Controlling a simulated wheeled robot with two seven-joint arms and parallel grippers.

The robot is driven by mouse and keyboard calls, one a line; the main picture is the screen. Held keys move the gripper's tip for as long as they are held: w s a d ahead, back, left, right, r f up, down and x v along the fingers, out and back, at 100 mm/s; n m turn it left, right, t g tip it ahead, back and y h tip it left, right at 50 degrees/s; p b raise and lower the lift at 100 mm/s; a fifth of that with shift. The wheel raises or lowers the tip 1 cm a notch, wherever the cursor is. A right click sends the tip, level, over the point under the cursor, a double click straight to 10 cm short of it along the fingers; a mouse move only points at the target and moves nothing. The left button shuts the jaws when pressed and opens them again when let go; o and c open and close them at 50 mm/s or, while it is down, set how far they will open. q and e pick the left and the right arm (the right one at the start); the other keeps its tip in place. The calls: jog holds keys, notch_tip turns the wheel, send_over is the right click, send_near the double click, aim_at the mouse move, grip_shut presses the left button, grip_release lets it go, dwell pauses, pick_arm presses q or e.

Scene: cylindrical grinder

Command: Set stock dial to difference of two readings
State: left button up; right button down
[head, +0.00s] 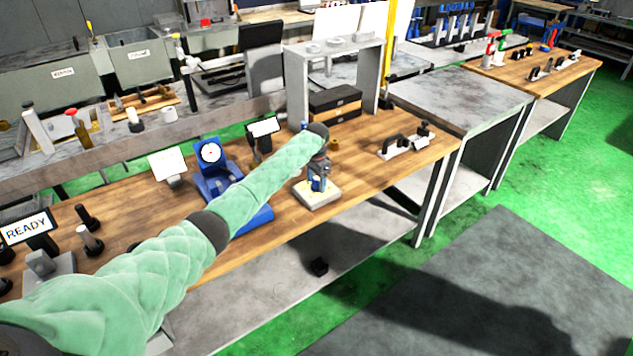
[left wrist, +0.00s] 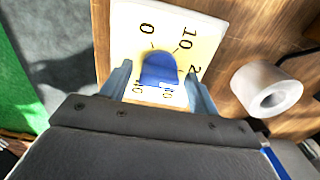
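The stock dial is a pale plate (head: 318,198) on the wooden bench, with a blue knob (left wrist: 160,70) at its middle. In the left wrist view, the dial plate (left wrist: 128,22) shows the marks 0 and 10, and others partly hidden. My left gripper (left wrist: 158,78) points down over the dial, its fingers on either side of the knob with a visible gap; it is open. In the head view the left gripper (head: 319,176) is just above the plate. A blue gauge stand (head: 210,153) with a round white face stands left of it; its reading is too small to tell. My right gripper is not in view.
A small display (head: 263,128) and a white panel (head: 167,164) stand near the gauge. A READY screen (head: 26,228) is at far left. A pale cylinder (left wrist: 266,90) stands beside the dial.

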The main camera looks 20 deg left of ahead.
aim_at(316, 180)
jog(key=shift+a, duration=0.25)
pick_arm(q)
jog(key=shift+r, duration=0.3)
notch_tip(316, 180, up, 6)
jog(key=b, duration=0.2)
jog(key=shift+f+b, duration=0.15)
jog(key=shift+b, duration=0.25)
jog(key=shift+r, duration=0.7)
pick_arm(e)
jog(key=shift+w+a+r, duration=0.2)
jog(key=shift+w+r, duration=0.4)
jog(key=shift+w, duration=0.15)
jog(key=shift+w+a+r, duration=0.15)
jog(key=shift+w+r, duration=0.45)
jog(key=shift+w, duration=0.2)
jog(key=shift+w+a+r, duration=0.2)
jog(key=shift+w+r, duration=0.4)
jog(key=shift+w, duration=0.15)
pick_arm(q)
jog(key=shift+f, duration=0.1)
